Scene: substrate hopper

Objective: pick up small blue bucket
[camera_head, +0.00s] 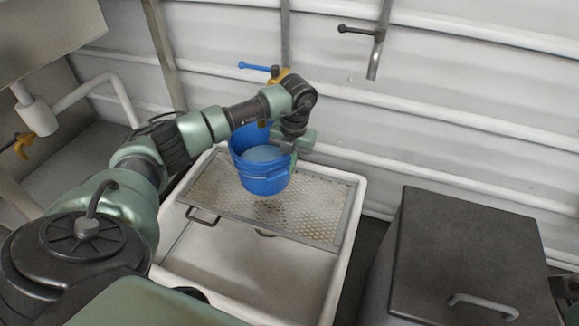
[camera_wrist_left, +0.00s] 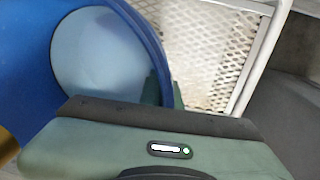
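The small blue bucket (camera_head: 264,178) is upright above the metal mesh grate, with a dark patch like a shadow on the mesh below it. It seems to hang a little above the grate. My left gripper (camera_head: 293,158) is at the bucket's right rim. In the left wrist view the bucket's blue wall (camera_wrist_left: 150,35) passes between a green finger outside and a darker finger shape inside, so the gripper appears shut on the wall. The bucket's inside looks pale blue; I cannot tell whether it is liquid. My right gripper is out of view.
The mesh grate (camera_head: 325,205) lies over the back of a white sink or tub (camera_head: 352,225). A dark lidded bin (camera_head: 465,245) stands at right. A tap with a blue handle (camera_head: 258,67) is on the corrugated wall behind. The tub's front is open.

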